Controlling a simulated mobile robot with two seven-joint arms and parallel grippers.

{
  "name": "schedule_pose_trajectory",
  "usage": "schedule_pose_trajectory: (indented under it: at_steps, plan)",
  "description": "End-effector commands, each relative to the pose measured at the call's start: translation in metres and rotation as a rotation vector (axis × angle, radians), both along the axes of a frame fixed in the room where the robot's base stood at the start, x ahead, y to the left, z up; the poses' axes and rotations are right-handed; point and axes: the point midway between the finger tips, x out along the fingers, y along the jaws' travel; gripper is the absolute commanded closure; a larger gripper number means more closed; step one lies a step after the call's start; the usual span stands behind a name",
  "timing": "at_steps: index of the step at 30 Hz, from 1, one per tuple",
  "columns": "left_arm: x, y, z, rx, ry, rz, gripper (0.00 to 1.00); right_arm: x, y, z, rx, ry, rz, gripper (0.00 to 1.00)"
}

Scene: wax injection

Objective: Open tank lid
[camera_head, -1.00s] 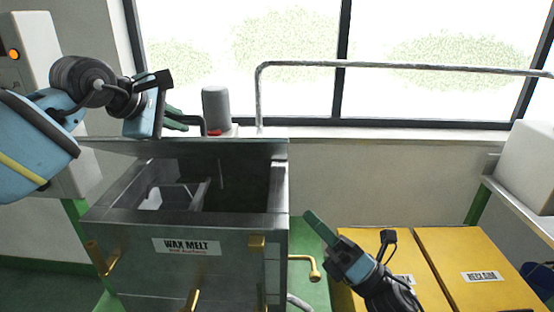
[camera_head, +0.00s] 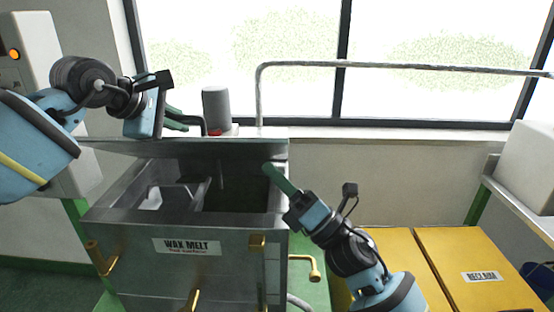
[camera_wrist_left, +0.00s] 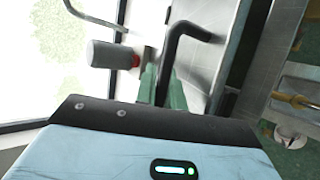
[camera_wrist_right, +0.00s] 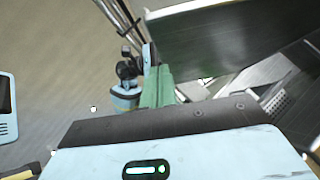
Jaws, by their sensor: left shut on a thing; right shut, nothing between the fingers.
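The wax melt tank (camera_head: 135,235) is a grey metal box with its top open. Its lid (camera_head: 190,148) stands raised along the back of the tank, and I look into the interior. My left gripper (camera_head: 182,118) is shut on the dark lid handle (camera_head: 203,124), which also shows between the green fingers in the left wrist view (camera_wrist_left: 180,50). My right gripper (camera_head: 268,168) is shut and empty, its green fingertips over the right part of the opening, in front of the lid's underside. The lid fills the upper right of the right wrist view (camera_wrist_right: 235,45); I cannot tell whether the fingers touch it.
A grey cylinder (camera_head: 216,108) stands behind the lid near the window sill. A bent metal rail (camera_head: 400,66) runs along the window. Brass taps (camera_head: 100,258) stick out from the tank front. Yellow-topped boxes (camera_head: 455,265) lie at the right, with a white box (camera_head: 527,165) beyond.

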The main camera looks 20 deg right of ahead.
Motion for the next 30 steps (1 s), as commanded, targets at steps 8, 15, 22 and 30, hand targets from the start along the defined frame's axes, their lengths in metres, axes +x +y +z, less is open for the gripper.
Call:
schedule_pose_trajectory:
  at_steps: [8,15,22,30]
  plan:
    - [0.001,0.001,0.001,-0.002,-0.002,0.001,1.00,0.014,-0.005,0.021,-0.001,-0.001,-0.001,1.00]
    - [0.001,0.001,0.001,-0.002,-0.002,0.002,1.00,0.016,-0.006,0.023,0.000,0.001,-0.001,1.00]
    - [0.001,0.001,0.001,-0.002,-0.002,0.002,1.00,0.016,-0.006,0.026,-0.001,-0.001,-0.001,1.00]
    - [-0.001,0.000,-0.001,0.002,0.005,-0.001,1.00,0.024,-0.011,0.042,0.004,-0.003,-0.007,1.00]
